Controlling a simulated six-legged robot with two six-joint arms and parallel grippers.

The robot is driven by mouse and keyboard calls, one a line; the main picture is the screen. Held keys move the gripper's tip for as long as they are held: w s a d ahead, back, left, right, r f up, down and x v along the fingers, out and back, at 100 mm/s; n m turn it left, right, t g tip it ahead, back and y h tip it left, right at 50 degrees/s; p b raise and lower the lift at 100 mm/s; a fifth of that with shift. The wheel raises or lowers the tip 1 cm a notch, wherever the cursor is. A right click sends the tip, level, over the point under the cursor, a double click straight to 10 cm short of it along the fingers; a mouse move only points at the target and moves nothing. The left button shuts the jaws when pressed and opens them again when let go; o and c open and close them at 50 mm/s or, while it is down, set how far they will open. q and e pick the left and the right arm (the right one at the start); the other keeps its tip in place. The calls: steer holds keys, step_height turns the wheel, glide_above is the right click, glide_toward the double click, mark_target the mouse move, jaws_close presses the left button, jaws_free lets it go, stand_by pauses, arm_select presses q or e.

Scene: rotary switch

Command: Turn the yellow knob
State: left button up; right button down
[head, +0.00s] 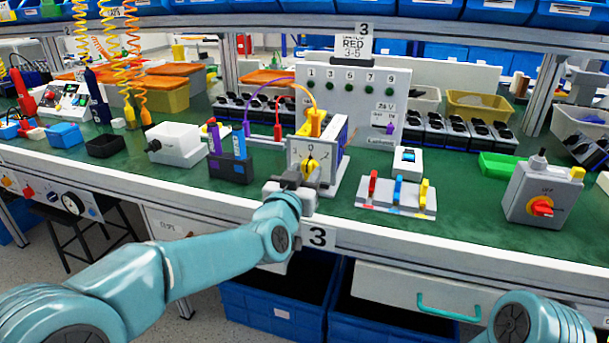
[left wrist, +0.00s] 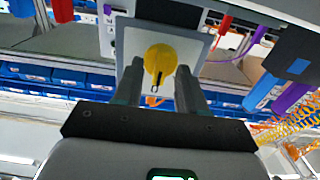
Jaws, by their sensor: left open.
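The yellow knob (head: 309,168) sits on the white front plate (head: 326,149) of a box-shaped switch near the front edge of the green bench. My left gripper (head: 298,179) is directly in front of the plate and partly covers its lower left. In the left wrist view the round yellow knob (left wrist: 160,60) shows between the two open fingers of my left gripper (left wrist: 160,82), with a gap on each side. The fingers point at the plate; I cannot tell whether their tips reach past the knob's face. My right gripper is out of view.
A dark block with blue and purple plugs (head: 230,160) stands left of the switch. A board with red, blue and yellow levers (head: 397,195) lies to the right. A grey box with a red knob (head: 543,195) stands farther right. Cables arch behind the switch.

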arm_select(q)
steer(key=shift+c, duration=0.3)
jaws_close()
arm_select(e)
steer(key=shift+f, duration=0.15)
